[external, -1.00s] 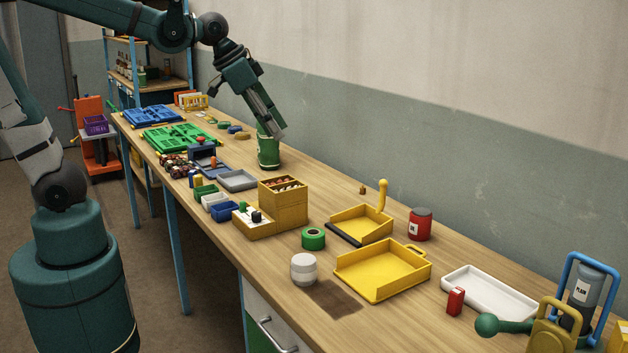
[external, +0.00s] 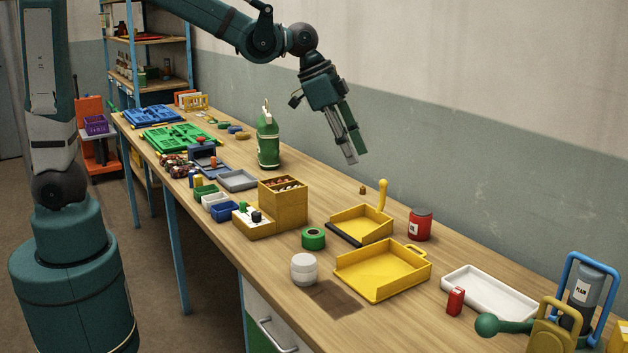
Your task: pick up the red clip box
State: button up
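The red clip box (external: 455,301) looks to be the small upright red box with a pale mark on its front. It stands on the table at the right, by the near left corner of a white tray. My gripper (external: 356,157) is high above the far side of the table, pointing down, well left of and beyond the red box. Its two fingers look apart, with nothing between them.
A white tray (external: 490,294) lies right of the red box, and a green-ended tool (external: 488,325) is in front. Yellow trays (external: 383,272), a red jar (external: 419,225) and a green bottle (external: 268,141) stand farther left.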

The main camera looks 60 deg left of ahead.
jog(key=w+d+f+m+g, duration=0.1)
jog(key=w+d+f+m, duration=0.2)
jog(key=d, duration=0.5)
jog(key=w+d+f+m+g, duration=0.1)
jog(key=w+d+f, duration=0.2)
jog(key=d+f, duration=0.4)
jog(key=m+g+h, duration=0.1)
jog(key=m, duration=0.2)
send_over(455, 289)
jog(key=a, duration=0.2)
jog(key=shift+s+f+p, duration=0.1)
jog(key=shift+f+p, duration=0.3)
jog(key=shift+f, duration=5.05)
jog(key=shift+f, duration=0.1)
jog(key=shift+x, duration=1.2)
jog(key=shift+f, duration=0.1)
jog(key=shift+x, duration=2.45)
jog(key=shift+s, duration=0.15)
